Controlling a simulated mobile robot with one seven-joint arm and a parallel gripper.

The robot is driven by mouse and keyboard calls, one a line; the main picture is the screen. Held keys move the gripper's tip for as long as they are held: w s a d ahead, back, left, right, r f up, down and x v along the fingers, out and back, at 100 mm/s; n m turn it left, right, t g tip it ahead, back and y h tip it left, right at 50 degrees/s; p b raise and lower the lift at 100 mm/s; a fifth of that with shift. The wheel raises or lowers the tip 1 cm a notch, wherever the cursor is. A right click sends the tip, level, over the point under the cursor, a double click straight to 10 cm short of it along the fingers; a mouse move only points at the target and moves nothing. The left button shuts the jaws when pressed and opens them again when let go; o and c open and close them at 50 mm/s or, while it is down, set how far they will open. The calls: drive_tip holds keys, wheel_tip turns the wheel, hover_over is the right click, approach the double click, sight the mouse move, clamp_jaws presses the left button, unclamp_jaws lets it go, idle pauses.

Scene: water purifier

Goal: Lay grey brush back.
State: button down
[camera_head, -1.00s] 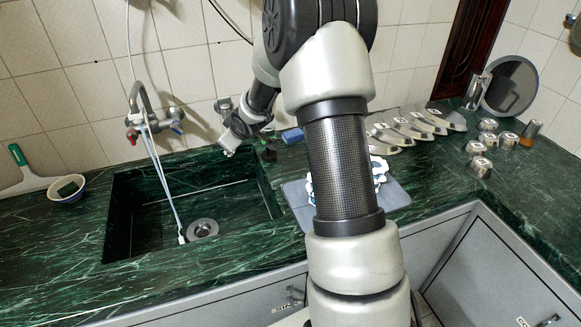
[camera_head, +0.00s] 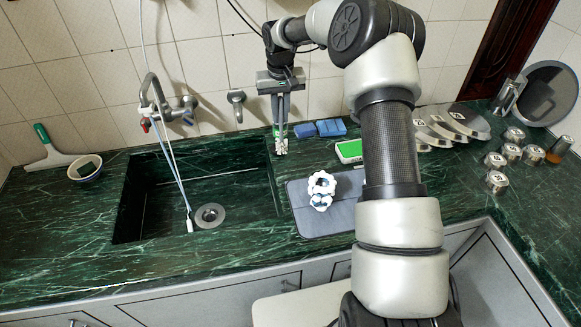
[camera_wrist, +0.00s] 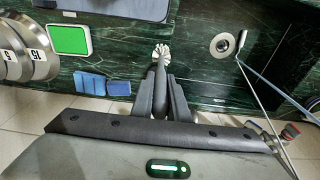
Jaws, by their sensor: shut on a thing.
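My gripper (camera_head: 281,118) points down over the counter just right of the sink, near the back wall. It is shut on the grey brush, whose white bristle head (camera_head: 281,147) shows below the fingers. In the wrist view the brush's bristle head (camera_wrist: 161,51) sticks out beyond my gripper (camera_wrist: 162,98), with a dark grey handle between the fingers. The upper part of the handle is hidden by the gripper. I cannot tell whether the bristles touch the counter.
Blue sponges (camera_head: 322,128) lie right of the brush, with a green-and-white box (camera_head: 349,151) beyond them. Metal canisters (camera_head: 497,170) stand at right.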

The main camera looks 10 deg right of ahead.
sight(281, 139)
drive_tip(key=shift+a+f, duration=0.1)
wheel_tip(281, 139, down, 9)
drive_tip(key=shift+f+p, duration=0.2)
drive_tip(key=shift+p, duration=0.35)
drive_tip(key=shift+f, duration=0.1)
drive_tip(key=c, duration=1.7)
unclamp_jaws()
drive_tip(key=shift+p, duration=0.35)
